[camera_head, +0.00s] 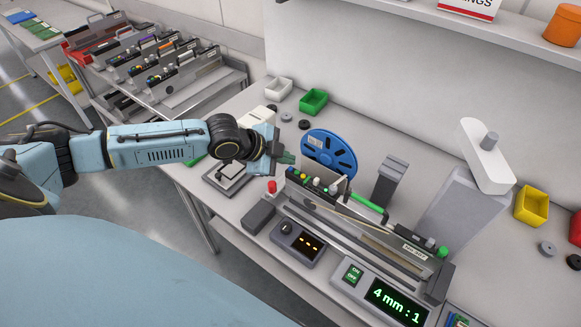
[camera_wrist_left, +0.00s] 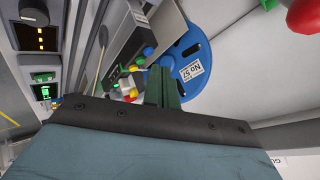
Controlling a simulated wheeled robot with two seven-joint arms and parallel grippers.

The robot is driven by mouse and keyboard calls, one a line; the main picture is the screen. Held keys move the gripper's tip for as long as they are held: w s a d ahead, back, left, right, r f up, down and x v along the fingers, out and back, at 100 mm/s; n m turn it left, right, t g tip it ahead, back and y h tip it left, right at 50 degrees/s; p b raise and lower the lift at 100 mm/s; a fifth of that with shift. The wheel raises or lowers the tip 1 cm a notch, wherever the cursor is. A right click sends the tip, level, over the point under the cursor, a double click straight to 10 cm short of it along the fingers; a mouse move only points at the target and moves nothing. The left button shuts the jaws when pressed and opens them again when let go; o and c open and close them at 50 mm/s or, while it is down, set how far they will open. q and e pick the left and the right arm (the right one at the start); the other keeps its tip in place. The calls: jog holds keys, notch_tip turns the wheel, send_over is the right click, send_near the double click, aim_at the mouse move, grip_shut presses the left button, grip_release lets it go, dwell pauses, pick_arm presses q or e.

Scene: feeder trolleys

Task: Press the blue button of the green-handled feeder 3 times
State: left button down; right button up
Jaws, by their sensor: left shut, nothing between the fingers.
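The green-handled feeder lies on the bench at the middle right in the head view; its green handle (camera_head: 370,202) is on its upper edge. A row of coloured buttons sits at its left end. The blue button (camera_wrist_left: 149,50) shows in the wrist view beside a green one, with yellow, red and white ones nearer my fingers; in the head view it is too small to tell surely. My left gripper (camera_head: 287,158) is shut and empty, just left of the button row. Its green fingers (camera_wrist_left: 163,88) show in the wrist view; I cannot tell whether they touch a button.
A blue reel (camera_head: 329,152) stands behind the feeder. A display unit (camera_head: 395,302) and a small dark panel (camera_head: 299,245) are in front. A green bin (camera_head: 313,101) and a yellow bin (camera_head: 531,205) stand at the back. A feeder trolley (camera_head: 165,70) is at upper left.

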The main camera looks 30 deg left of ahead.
aim_at(286, 171)
pick_arm(q)
jog(key=shift+f, duration=0.1)
dwell(0.7)
jog(key=shift+f, duration=0.35)
jog(key=shift+f, duration=0.3)
dwell(0.5)
jog(key=shift+r+p, duration=0.75)
jog(key=shift+r, duration=0.1)
notch_tip(286, 171, up, 5)
jog(key=p, duration=0.4)
jog(key=shift+p, duration=0.4)
